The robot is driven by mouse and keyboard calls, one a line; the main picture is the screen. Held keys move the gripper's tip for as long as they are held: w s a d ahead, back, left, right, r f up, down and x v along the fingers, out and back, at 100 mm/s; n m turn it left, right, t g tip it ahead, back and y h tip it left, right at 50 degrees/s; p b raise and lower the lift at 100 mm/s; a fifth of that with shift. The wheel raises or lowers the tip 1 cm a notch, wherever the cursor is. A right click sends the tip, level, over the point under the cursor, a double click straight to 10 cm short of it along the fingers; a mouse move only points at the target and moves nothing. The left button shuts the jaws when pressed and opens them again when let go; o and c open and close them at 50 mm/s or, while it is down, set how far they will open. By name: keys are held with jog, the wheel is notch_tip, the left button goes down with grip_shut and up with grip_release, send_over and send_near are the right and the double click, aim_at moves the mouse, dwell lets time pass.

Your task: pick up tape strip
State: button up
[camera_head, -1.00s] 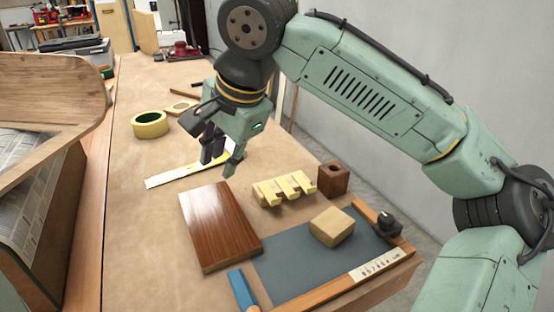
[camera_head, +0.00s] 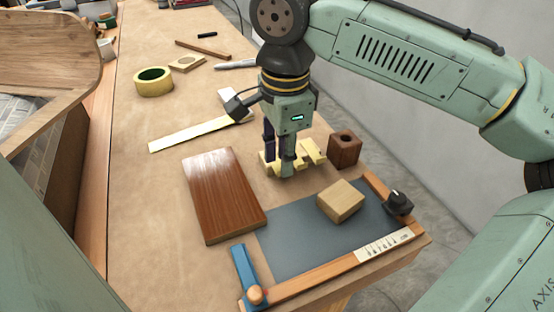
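A small wooden rack (camera_head: 318,159) with pale yellow tape strips (camera_head: 308,148) across it lies on the brown bench top, behind the grey mat. My gripper (camera_head: 279,168) points down over the left and middle part of this rack. Its fingers hide that part of the rack. I cannot tell whether the fingertips touch a strip, or whether they are open or shut.
A dark brown board (camera_head: 224,193) lies left of the rack, and a brown block with a hole (camera_head: 344,149) stands right. A light wood block (camera_head: 340,201) sits on the grey mat (camera_head: 295,245). A long pale strip (camera_head: 188,134) and a yellow tape roll (camera_head: 153,82) lie behind.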

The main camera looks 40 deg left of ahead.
jog(key=shift+f, duration=1.2)
jog(key=shift+a, duration=0.1)
grip_shut()
